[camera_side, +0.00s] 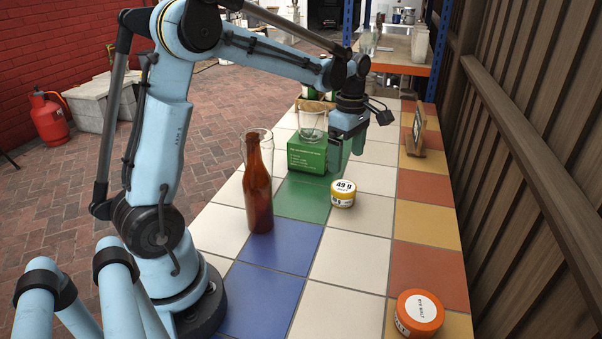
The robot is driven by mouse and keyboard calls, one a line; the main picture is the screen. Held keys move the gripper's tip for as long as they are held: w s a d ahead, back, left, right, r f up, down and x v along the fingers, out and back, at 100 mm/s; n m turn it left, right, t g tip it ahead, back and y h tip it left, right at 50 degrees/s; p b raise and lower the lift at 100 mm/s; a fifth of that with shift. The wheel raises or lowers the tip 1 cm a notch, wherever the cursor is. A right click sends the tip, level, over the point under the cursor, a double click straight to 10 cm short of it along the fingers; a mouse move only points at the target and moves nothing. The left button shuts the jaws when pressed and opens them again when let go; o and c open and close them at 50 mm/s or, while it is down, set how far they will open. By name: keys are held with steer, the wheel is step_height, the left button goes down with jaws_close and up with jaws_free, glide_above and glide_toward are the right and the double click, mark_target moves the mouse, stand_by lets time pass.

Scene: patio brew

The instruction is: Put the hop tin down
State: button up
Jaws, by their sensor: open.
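A small yellow tin (343,194) with a white lid reading "49 g" sits upright on the tiled table, at the edge of a green tile. It looks like the hop tin, though I cannot read the word hop on it. My gripper (348,152) points down above and behind the tin, beside a green box (306,154). It is open, and I see nothing held in it. The tin stands apart from the fingers. Part of the space between the fingers is hard to make out.
A brown bottle (258,190) stands left of the tin, with a clear glass right behind it. Another glass (312,122) stands on or behind the green box. An orange "rye malt" tin (418,312) is at front right. White tiles in front of the yellow tin are clear.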

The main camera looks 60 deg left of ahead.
steer(key=s+d+r+m+t, duration=0.3)
steer(key=s+d+m+t, duration=0.4)
steer(key=m, duration=1.5)
steer(key=s+d, duration=0.5)
steer(key=shift+s+m, duration=0.3)
steer(key=shift+s, duration=0.1)
